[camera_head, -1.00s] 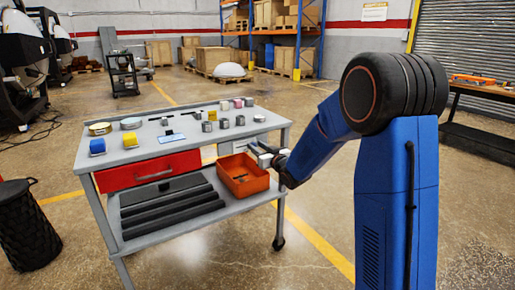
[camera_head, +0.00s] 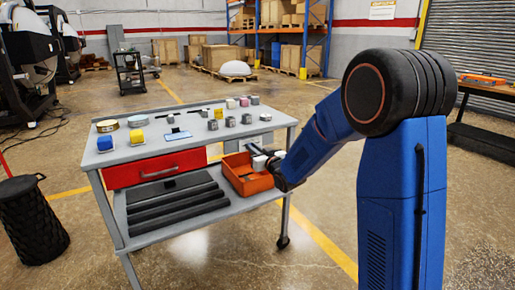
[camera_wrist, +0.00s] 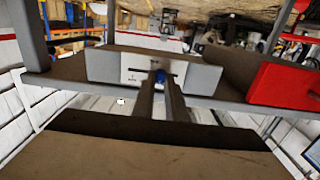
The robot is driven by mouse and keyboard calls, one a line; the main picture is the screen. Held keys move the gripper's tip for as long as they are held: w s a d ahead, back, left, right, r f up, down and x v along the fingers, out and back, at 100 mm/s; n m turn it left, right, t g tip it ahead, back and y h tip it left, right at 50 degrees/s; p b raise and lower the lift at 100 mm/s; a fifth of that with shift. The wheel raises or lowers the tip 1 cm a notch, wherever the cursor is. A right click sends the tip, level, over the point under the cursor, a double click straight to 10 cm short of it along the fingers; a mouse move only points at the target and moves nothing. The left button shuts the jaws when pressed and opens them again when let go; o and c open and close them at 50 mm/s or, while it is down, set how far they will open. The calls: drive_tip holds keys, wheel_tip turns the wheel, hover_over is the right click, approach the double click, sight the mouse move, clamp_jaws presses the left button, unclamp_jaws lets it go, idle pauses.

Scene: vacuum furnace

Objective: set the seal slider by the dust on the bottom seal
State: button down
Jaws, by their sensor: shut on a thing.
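In the head view my gripper (camera_head: 263,160) is at the cart's right front, over the orange bin (camera_head: 245,187). The panel (camera_head: 230,144) shows there between the red drawer and my gripper. I cannot make out slider marks, dust or a bottom seal.
The grey cart (camera_head: 108,157) carries blocks, round tins and several small metal pieces on top. Its red drawer (camera_head: 155,168) is left of the panel. Dark bars (camera_head: 175,205) lie on the lower shelf. A black basket (camera_head: 33,220) stands left; floor in front is clear.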

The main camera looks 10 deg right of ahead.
drive_tip(key=c, duration=1.8)
unclamp_jaws()
drive_tip(key=shift+o, duration=0.2)
drive_tip(key=v, duration=1.7)
drive_tip(key=shift+s, duration=0.15)
drive_tip(key=shift+d, duration=0.1)
drive_tip(key=s+d+m+g+h, duration=0.3)
drive_tip(key=s+d+g+h, duration=0.35)
drive_tip(key=s, duration=0.65)
drive_tip(key=s+f+g, duration=0.3)
drive_tip(key=s+g, duration=0.3)
drive_tip(key=s, duration=1.8)
drive_tip(key=shift+s+a+m+y, duration=0.2)
drive_tip(key=shift+s+m+y, duration=0.1)
drive_tip(key=shift+y, duration=0.15)
